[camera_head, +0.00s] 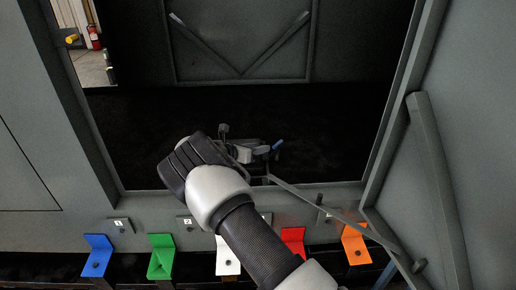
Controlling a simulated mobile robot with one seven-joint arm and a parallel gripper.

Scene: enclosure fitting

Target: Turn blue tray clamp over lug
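No lug can be made out clearly.
Green (161,257), white (228,262), red (294,241) and orange (355,243) brackets line the lower edge. Numbered grey tabs (120,225) sit above them. A grey door (470,130) stands open at right, with a thin bar (330,212) crossing towards it. The dark opening looks mostly clear.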

